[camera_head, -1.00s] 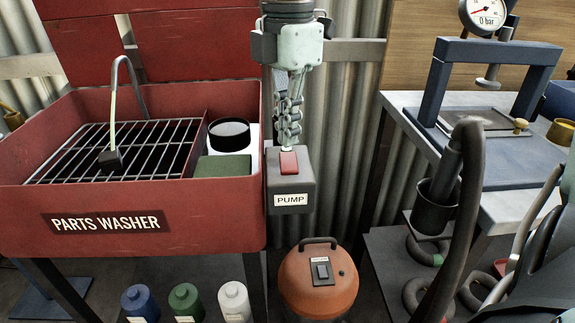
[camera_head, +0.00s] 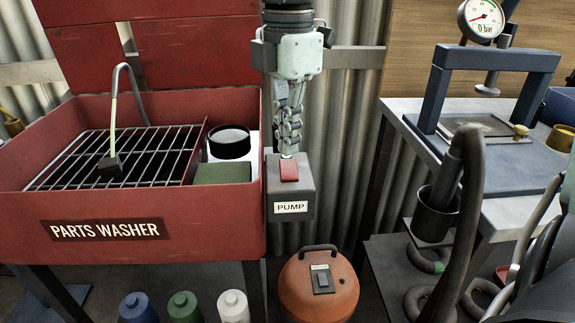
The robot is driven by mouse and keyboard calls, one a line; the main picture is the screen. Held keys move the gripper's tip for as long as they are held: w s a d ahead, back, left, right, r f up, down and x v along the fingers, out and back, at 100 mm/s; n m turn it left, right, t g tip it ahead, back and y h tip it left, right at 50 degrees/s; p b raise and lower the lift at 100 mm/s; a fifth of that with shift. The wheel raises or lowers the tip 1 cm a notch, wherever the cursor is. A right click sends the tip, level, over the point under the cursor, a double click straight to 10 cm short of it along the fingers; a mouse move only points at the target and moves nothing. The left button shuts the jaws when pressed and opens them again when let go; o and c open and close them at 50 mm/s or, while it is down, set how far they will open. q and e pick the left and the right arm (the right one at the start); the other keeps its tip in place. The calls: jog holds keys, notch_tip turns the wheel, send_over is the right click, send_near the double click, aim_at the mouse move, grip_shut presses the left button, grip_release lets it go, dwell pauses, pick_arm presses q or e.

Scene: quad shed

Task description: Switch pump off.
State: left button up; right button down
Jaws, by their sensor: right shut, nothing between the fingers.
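The grey pump switch box (camera_head: 290,189) with a PUMP label is fixed at the right side of the red parts washer (camera_head: 190,240). Its red rocker (camera_head: 289,172) faces up and forward. My right gripper (camera_head: 287,152) points down just above and behind the rocker. It is shut and holds nothing. Its fingertips are close to the rocker's upper edge; I cannot tell whether they touch it. My left gripper is not in view.
An orange vacuum (camera_head: 318,290) stands below the switch box. Several bottles, one of them white (camera_head: 233,306), stand under the washer. At right are a blue press (camera_head: 495,62) on a bench and a dark hose (camera_head: 462,200). The washer holds a grate (camera_head: 110,160) and a green block (camera_head: 222,173).

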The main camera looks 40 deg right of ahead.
aim_at(287, 162)
jog(key=shift+f+b, duration=1.1)
jog(key=shift+b, duration=0.1)
dwell(0.9)
jog(key=shift+r+p, duration=1.75)
jog(key=shift+r, duration=1.8)
